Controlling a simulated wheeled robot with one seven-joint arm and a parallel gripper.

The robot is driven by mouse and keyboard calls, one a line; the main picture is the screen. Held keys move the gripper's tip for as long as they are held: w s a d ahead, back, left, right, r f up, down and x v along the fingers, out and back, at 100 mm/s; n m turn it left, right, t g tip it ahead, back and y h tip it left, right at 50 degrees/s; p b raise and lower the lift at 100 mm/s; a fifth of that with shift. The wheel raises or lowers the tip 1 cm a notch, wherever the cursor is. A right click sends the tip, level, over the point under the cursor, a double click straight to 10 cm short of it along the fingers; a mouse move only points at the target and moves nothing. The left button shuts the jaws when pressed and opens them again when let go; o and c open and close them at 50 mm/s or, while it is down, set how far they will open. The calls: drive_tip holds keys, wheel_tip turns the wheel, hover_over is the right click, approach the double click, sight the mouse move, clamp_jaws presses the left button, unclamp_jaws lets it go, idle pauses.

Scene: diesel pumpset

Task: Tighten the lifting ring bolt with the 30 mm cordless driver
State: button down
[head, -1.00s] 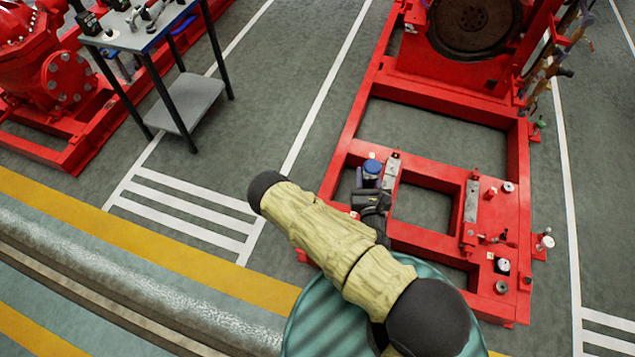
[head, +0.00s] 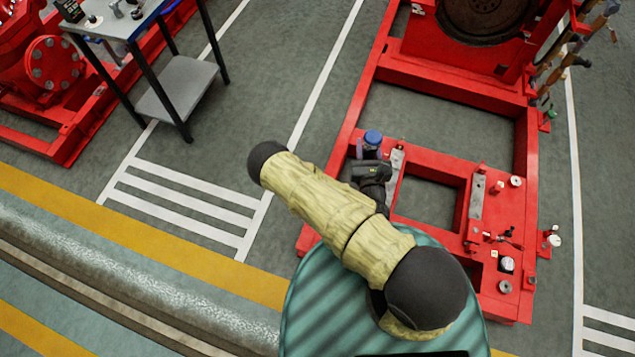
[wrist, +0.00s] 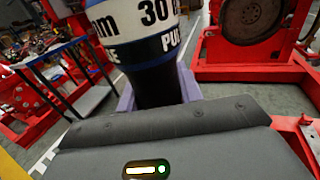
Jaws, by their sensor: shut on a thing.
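My gripper (head: 367,156) is shut on the 30 mm cordless driver (head: 372,138), whose blue top shows beyond my wrist in the head view. In the wrist view the driver (wrist: 150,22) has a white and blue band with "30" and "mm" printed on it and a black part below. The pale purple fingers (wrist: 158,95) of my gripper sit on both sides of that black part. The driver is over the left side of the red base frame (head: 345,160). Its working end is hidden. I cannot make out the lifting ring bolt for certain.
Small fittings (head: 507,265) stand on the frame's right part. A large dark disc (head: 487,15) is mounted at the frame's far end. Hand tools (head: 580,55) hang at the far right. A grey table (head: 125,22) stands at upper left. Floor between table and frame is clear.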

drive_tip(key=w+a+f+m+h+b, duration=0.1)
drive_tip(key=a+f+b, duration=0.3)
drive_tip(key=f+b, duration=0.8)
drive_tip(key=w+a+f+m+g+h+b, duration=0.1)
drive_tip(key=w+a+f+m+h+b, duration=0.1)
drive_tip(key=f+b, duration=1)
drive_tip(key=w+a+f+m+h+b, duration=0.2)
drive_tip(key=a+f+b, duration=0.6)
drive_tip(key=b, duration=2)
wheel_tip(320, 180, down, 5)
drive_tip(key=shift+w+a+r+g+h, duration=0.1)
drive_tip(key=shift+w+a+g+h, duration=0.15)
drive_tip(key=shift+w+h, duration=0.7)
drive_tip(key=shift+s+a+h, duration=0.1)
drive_tip(key=shift+s+h, duration=0.15)
drive_tip(key=shift+s, duration=0.2)
drive_tip(key=shift+r+p, duration=0.1)
drive_tip(key=shift+p, duration=0.4)
drive_tip(key=shift+f+b, duration=0.8)
drive_tip(key=shift+f, duration=1.65)
